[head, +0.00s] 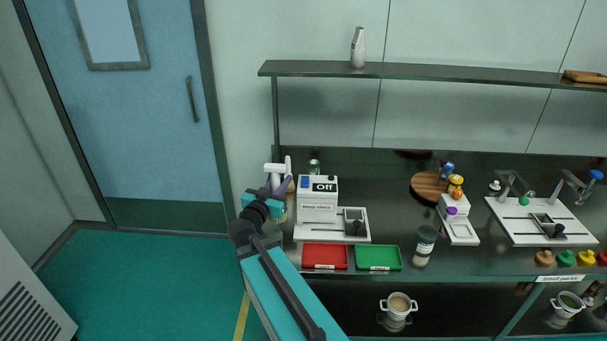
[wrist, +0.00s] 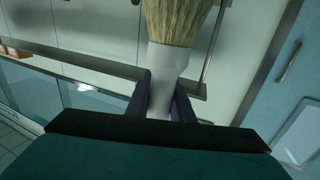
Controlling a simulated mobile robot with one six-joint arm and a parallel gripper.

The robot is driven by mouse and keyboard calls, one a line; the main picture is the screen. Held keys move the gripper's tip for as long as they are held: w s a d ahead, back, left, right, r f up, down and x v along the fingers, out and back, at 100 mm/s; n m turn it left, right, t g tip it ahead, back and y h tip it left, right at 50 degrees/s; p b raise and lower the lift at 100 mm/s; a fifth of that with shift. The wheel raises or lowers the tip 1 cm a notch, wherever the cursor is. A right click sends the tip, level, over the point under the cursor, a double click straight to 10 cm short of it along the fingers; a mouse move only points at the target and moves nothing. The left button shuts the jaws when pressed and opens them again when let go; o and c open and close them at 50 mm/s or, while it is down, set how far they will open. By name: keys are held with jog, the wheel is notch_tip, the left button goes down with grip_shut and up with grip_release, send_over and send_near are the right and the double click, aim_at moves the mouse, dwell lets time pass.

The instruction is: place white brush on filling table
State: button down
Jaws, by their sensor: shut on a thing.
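My gripper (head: 277,188) is shut on the white brush (head: 275,168), at the left end of the dark filling table (head: 389,256) in the head view. In the wrist view the white handle of the brush (wrist: 166,66) sits between the dark fingers of my gripper (wrist: 166,100), with tan bristles at the top of the picture. The brush appears raised beside the white machine. The exact gap between brush and table cannot be told.
A white machine marked "Off" (head: 317,209) stands just right of my gripper. A red tray (head: 325,256) and a green tray (head: 379,258) lie along the front edge. A shelf (head: 430,74) runs above.

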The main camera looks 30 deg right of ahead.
jog(key=s+a+f+b, duration=0.1)
jog(key=a+f, duration=0.2)
jog(key=a, duration=0.6)
jog(key=s+a+f+b, duration=0.1)
jog(key=a+f+b, duration=0.1)
jog(key=a, duration=0.7)
jog(key=s+a+f+b, duration=0.1)
jog(key=a+f+b, duration=0.2)
jog(key=f+b, duration=0.4)
jog(key=s+a+f+b, duration=0.2)
jog(key=a+f+b, duration=0.1)
jog(key=f+b, duration=0.4)
notch_tip(320, 180, down, 3)
jog(key=shift+a+r+n+t+y, duration=0.2)
jog(key=shift+a+n+t+y, duration=0.1)
jog(key=shift+a+t, duration=0.1)
jog(key=shift+w+a, duration=0.1)
